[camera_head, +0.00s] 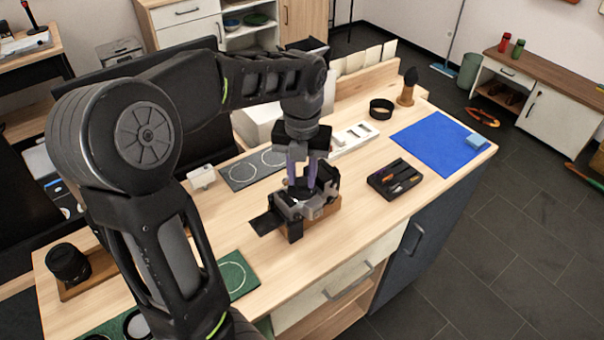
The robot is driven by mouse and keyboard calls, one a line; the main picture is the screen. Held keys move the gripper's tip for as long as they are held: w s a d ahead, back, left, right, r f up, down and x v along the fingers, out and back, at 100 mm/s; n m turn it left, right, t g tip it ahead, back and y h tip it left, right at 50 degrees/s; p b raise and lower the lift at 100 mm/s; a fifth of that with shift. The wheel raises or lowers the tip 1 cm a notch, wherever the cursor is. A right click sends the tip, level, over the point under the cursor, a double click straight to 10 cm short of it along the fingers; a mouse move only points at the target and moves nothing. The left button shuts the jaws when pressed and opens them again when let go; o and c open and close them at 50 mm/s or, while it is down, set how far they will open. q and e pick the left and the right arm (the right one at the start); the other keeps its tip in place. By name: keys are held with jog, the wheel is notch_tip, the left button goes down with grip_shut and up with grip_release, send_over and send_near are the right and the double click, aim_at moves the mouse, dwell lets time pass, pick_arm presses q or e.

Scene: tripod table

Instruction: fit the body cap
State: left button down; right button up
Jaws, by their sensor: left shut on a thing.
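My left gripper (302,174) points down over a black and grey camera body (318,203) near the middle of the table. Its two fingers are shut on a small dark thing at the top of the camera body, likely the body cap. The fingers and their shadow hide most of it, so I cannot tell whether it touches or sits in the mount. The camera body rests on a wooden block, with a flat black part sticking out to the left. My right gripper is not in view.
A black lens (68,263) stands on a wooden tray at the left. A grey mat (239,173) with white circles lies behind the camera. A black tool tray (395,180), black ring (381,109) and blue cloth (438,142) are at the right. Bare wood shows in front.

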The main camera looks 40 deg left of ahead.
pick_arm(q)
jog(key=c, duration=1.3)
grip_release()
jog(key=shift+f, duration=0.15)
jog(key=shift+n, duration=1.5)
jog(key=shift+n+p, duration=0.35)
jog(key=shift+n, duration=1.15)
